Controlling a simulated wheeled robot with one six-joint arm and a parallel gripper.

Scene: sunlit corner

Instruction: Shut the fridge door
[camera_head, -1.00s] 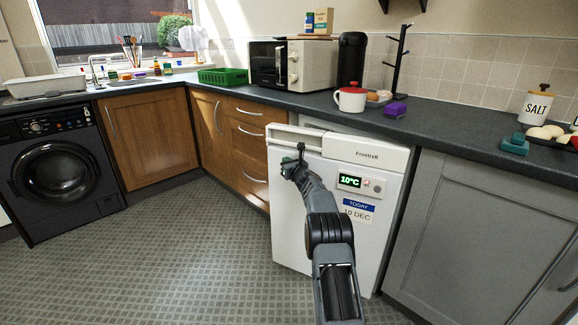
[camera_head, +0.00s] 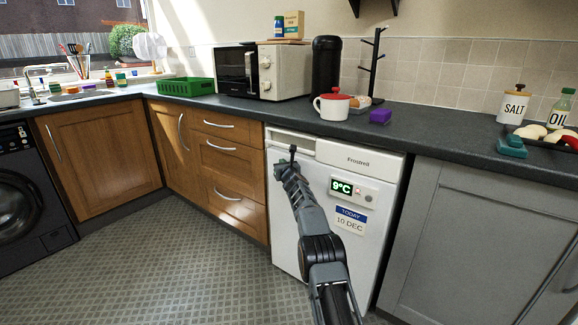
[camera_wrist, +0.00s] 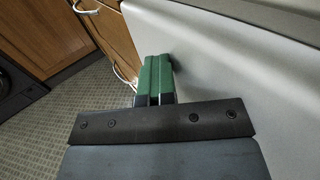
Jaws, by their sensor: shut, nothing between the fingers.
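The white fridge door (camera_head: 335,215) stands under the worktop between the wooden drawers and the grey cupboard. It looks nearly flush with the units; whether a small gap is left cannot be told. Its display reads 9°C, above a "TODAY 10 DEC" label. My gripper (camera_head: 292,160) is at the upper left of the door front, by the handle recess. In the wrist view my gripper (camera_wrist: 157,75) shows its green fingers together and empty, alongside the white door surface (camera_wrist: 240,70). The fingertips appear close to or against the door; contact cannot be told for sure.
Wooden drawers (camera_head: 228,165) with metal handles are left of the fridge, and a grey cupboard (camera_head: 470,235) is right. The worktop (camera_head: 440,137) above holds a red-lidded white pot (camera_head: 333,106) and a microwave (camera_head: 275,72). The patterned floor (camera_head: 180,260) at left is clear.

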